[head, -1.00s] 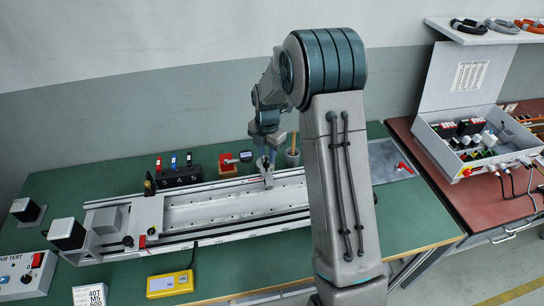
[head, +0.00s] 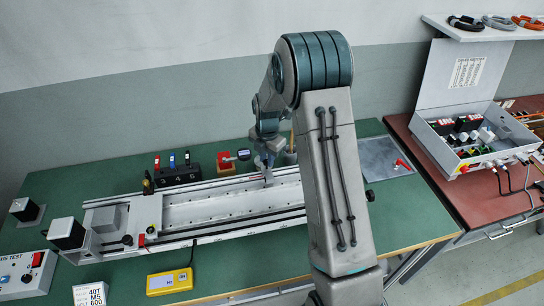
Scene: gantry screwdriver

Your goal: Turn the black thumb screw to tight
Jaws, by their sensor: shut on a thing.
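A linear gantry rail (head: 235,205) lies across the green table. A small round black knob (head: 127,240) is on the front of its left end. Another black knob (head: 370,196) is at its right end, just right of my arm. I cannot tell which of them is the black thumb screw. My gripper (head: 266,168) points down over the back half of the rail, right of its middle, well away from both knobs. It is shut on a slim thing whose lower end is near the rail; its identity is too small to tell.
A black holder (head: 180,176) with black, blue and red handles stands behind the rail, with a red block (head: 226,162) beside it. A yellow meter (head: 170,281) lies in front. An open control box (head: 475,135) stands on the red bench. The front right of the green table is clear.

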